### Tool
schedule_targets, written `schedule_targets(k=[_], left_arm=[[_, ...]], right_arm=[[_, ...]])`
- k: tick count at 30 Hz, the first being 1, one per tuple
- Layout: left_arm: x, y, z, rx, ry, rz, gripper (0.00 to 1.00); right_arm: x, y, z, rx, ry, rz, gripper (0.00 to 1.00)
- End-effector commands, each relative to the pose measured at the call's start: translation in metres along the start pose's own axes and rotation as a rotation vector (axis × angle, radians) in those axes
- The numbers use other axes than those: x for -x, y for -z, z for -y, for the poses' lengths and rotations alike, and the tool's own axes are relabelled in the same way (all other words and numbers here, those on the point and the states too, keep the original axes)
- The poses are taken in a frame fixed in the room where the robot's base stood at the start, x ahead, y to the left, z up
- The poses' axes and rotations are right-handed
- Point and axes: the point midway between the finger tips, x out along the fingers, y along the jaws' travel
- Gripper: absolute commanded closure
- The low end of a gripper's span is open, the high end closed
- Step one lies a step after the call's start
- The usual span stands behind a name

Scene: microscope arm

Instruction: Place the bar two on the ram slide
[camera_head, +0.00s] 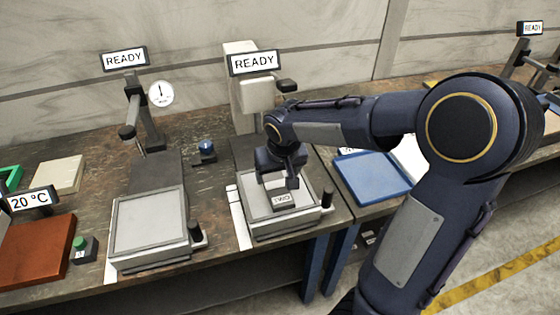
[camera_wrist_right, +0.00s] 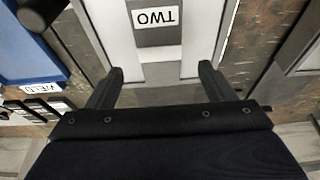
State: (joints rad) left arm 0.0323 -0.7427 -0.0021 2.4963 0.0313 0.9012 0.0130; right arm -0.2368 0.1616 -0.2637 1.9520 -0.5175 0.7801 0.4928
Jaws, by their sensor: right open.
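The bar two (camera_head: 284,201), a small grey block with a white label reading TWO, lies on the pale grey slide plate (camera_head: 259,223) in front of the right-hand READY machine. My right gripper (camera_head: 281,179) is just above and behind the bar in the head view. In the right wrist view the bar (camera_wrist_right: 158,36) shows at the top with its label upside down. My left gripper is out of view.
A second READY machine (camera_head: 128,131) with a dial and its own grey plate (camera_head: 150,221) stands to the left. Black knobs stand at both plates' right corners. A blue tray (camera_head: 372,178) lies to the right. A brown block (camera_head: 36,250) and a green button box (camera_head: 84,249) are at left.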

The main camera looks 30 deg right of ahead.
Motion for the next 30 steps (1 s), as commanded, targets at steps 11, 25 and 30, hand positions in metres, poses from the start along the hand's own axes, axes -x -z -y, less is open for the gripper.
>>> schedule_targets(k=[11,25,30], left_arm=[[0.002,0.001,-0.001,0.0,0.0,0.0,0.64],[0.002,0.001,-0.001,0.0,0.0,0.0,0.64],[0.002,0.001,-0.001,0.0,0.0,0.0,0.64]], right_arm=[[0.06,0.0,0.0,0.0,0.001,-0.001,0.24],[0.108,-0.152,0.005,0.005,0.353,-0.071,0.24],[0.108,-0.187,0.017,0.017,0.414,-0.12,0.24]])
